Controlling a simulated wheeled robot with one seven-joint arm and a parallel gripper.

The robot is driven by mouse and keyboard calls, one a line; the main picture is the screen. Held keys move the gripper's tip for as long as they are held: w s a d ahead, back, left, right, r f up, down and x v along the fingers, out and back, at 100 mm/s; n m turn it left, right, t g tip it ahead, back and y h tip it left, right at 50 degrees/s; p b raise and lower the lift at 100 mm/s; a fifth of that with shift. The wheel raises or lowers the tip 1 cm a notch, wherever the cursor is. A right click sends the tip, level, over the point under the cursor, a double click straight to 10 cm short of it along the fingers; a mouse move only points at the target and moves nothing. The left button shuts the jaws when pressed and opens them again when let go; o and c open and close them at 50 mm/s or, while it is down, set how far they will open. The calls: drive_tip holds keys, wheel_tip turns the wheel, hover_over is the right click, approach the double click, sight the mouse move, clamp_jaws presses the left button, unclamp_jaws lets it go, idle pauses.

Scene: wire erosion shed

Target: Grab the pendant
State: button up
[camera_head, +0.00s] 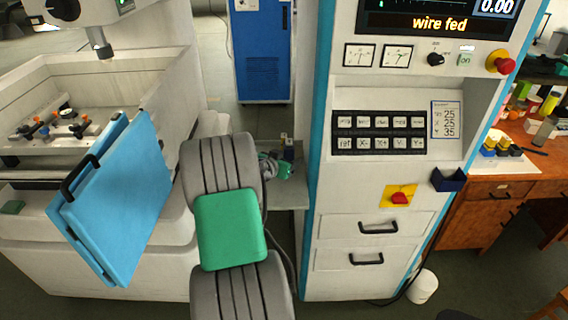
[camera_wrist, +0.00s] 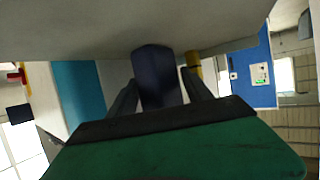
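A dark blue block (camera_wrist: 158,78), which I take to be the pendant, stands between the fingers of my gripper (camera_wrist: 160,82) in the wrist view. One dark finger is on each side of it, close to its edges. I cannot tell whether the fingers press on it or stand apart from it. In the head view a small dark item (camera_head: 289,150) stands on the grey ledge beside the control cabinet, with my gripper (camera_head: 276,166) just in front of it. My arm hides part of this area.
The control cabinet (camera_head: 335,225) stands right of my arm. A light blue panel (camera_head: 125,200) with a black handle is at left, by the machine tank. In the wrist view a grey surface (camera_wrist: 60,25) spans the top, and a yellow item (camera_wrist: 194,64) shows beside the block.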

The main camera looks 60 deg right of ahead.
clamp_jaws()
idle(0.4)
